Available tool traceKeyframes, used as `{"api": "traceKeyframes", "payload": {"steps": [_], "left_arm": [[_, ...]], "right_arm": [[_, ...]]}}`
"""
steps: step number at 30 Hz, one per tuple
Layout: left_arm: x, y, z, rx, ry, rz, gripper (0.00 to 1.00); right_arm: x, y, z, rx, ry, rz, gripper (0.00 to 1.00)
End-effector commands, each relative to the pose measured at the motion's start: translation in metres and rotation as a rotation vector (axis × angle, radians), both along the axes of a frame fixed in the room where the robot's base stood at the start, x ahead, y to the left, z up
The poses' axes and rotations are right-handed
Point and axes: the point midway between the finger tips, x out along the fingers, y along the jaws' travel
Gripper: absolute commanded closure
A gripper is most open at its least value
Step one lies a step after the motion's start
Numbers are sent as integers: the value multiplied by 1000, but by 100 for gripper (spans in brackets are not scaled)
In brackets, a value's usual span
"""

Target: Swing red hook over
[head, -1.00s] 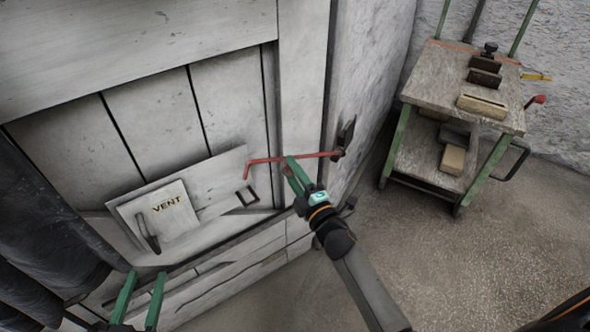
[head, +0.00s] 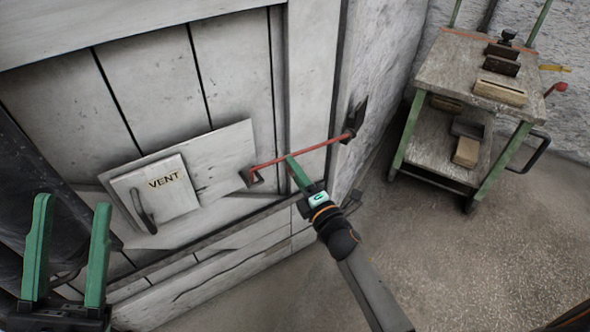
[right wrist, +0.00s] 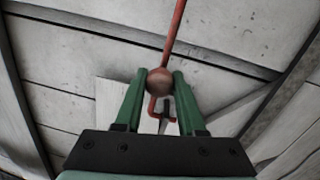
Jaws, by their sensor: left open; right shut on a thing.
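The red hook (head: 318,146) is a thin rod that runs from a dark bracket (head: 354,120) on the right post across to the door. Its left end meets the dark metal eye (head: 252,176) on the door board; I cannot tell whether the tip is inside the eye. My right gripper (head: 290,160) is at the rod. In the right wrist view it (right wrist: 159,78) is shut on the hook's round red knob (right wrist: 159,82), with the bent end (right wrist: 160,108) beyond. My left gripper (head: 71,205) is open and empty at the lower left.
A wheeled cart (head: 450,72) with blocks stands at the right. The floor (head: 440,265) before it is clear.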

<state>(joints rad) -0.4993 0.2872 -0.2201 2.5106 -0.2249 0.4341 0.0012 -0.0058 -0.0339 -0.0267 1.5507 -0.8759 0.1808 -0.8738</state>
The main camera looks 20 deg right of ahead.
Motion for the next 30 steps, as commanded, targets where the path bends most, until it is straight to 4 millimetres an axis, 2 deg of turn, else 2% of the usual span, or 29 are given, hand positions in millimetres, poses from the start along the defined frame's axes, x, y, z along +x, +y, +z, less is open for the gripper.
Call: {"api": "traceKeyframes", "payload": {"steps": [19, 20, 27, 30], "left_arm": [[0, 0, -5, -5, 5, -6, 50], [0, 0, -5, -5, 5, -6, 50], [0, -1, -5, -4, 6, -6, 50], [0, -1, -5, -5, 6, -7, 50]], "right_arm": [[0, -2, -5, -27, -1, -3, 100], [0, -2, -6, -27, 0, -3, 59], [0, -1, -5, -24, -2, -2, 32], [0, -1, -5, -24, -3, -1, 32]]}}
